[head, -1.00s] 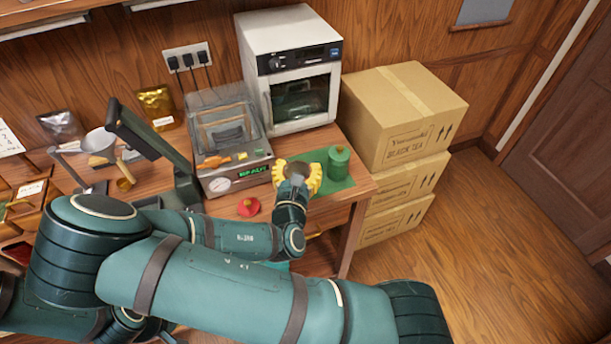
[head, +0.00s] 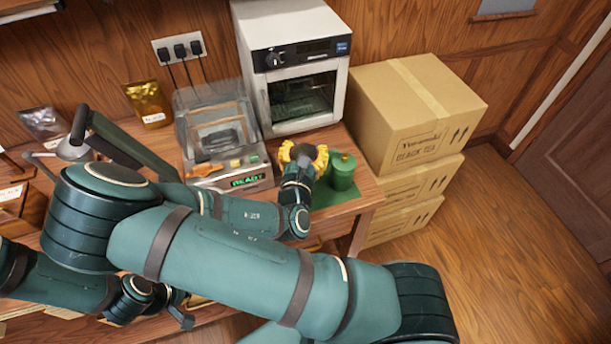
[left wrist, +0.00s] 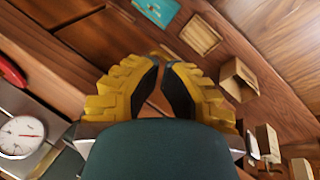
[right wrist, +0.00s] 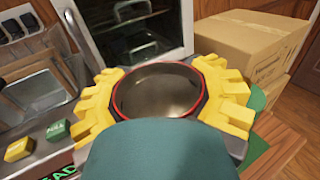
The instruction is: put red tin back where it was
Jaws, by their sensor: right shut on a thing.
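My right gripper (head: 303,155) is shut on the red tin (right wrist: 160,90), one yellow finger on each side. The tin is open at the top, with a red rim and a metallic inside that looks empty; its outer wall is mostly hidden. It is by the left part of the green mat (head: 330,196); I cannot tell if its base touches. A lidded green tin (head: 343,168) stands on the mat right beside the gripper. A red lid (left wrist: 10,70) lies on the table in the left wrist view. My left gripper (left wrist: 160,75) has nothing visible between its close-set fingers.
A clear-topped machine (head: 222,140) stands left of the right gripper, with a white oven (head: 292,70) behind. Cardboard boxes (head: 415,110) are stacked to the right. The table's front edge is close to the mat, and my arms cover much of the table.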

